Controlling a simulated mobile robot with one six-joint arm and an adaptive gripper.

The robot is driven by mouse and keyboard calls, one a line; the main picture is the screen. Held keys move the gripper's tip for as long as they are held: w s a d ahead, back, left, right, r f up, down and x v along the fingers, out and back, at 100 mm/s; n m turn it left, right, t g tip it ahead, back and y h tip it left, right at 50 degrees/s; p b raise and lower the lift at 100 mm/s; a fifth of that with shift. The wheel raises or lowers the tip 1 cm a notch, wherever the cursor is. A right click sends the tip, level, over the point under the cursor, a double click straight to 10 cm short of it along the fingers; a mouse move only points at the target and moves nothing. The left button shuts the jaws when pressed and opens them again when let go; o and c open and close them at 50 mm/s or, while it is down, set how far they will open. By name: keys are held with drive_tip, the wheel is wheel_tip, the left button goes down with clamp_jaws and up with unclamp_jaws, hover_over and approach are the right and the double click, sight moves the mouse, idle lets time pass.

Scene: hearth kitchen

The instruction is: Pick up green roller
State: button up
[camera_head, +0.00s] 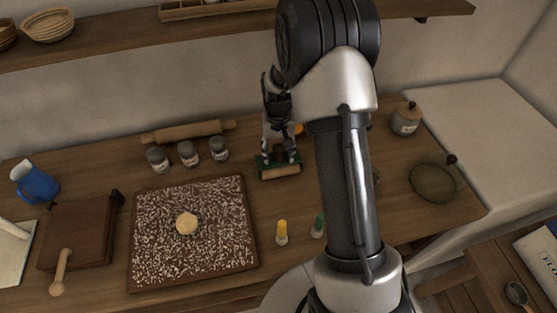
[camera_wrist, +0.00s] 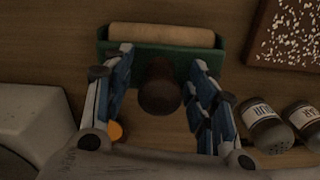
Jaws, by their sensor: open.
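The green roller (camera_head: 280,172) lies on the wooden table, a green frame holding a pale wooden cylinder. In the wrist view the green roller (camera_wrist: 162,36) lies across the top, with a dark round knob or handle between my fingers. My gripper (camera_head: 279,156) is over the roller, pointing down. In the wrist view my gripper (camera_wrist: 160,62) is open, with one finger on each side of the dark handle. I see a gap between the fingers and the handle; whether the tips touch the green frame I cannot tell.
A seeded board (camera_head: 150,240) with a dough ball (camera_head: 186,223) lies left of the roller. Several labelled shakers (camera_head: 188,153) and a rolling pin (camera_head: 188,132) stand behind. A yellow-topped bottle (camera_head: 282,233) and a green-topped one (camera_head: 318,225) stand in front. An orange object (camera_head: 299,128) is behind my gripper.

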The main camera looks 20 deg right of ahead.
drive_tip(key=shift+r, duration=0.1)
drive_tip(key=c, duration=1.2)
